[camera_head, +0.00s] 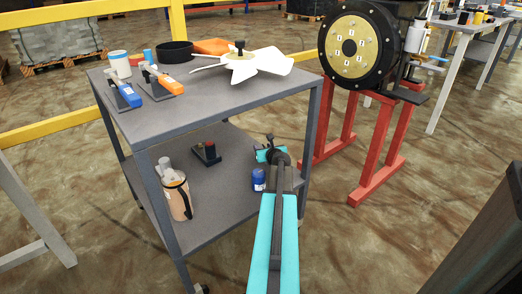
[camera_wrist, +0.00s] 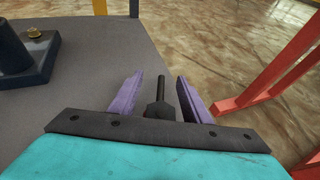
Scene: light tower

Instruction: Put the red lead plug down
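My gripper (camera_head: 270,150) is at the right part of the trolley's lower shelf (camera_head: 225,185), near its far right corner. In the wrist view, its purple fingers (camera_wrist: 158,95) stand apart on either side of a dark plug with a black rod (camera_wrist: 161,108). A trace of red shows at the plug's lower left, so I take it for the red lead plug. Gaps show between plug and fingers. The plug's lower part is hidden behind my gripper's dark plate, so I cannot tell whether it touches the shelf (camera_wrist: 85,70).
A black block with a red-topped post (camera_head: 208,148) stands left on the lower shelf. A blue jar (camera_head: 258,179) is close left of my arm; a brown container (camera_head: 177,196) stands front left. A trolley leg (camera_head: 314,120) and red stand (camera_head: 376,150) are to the right.

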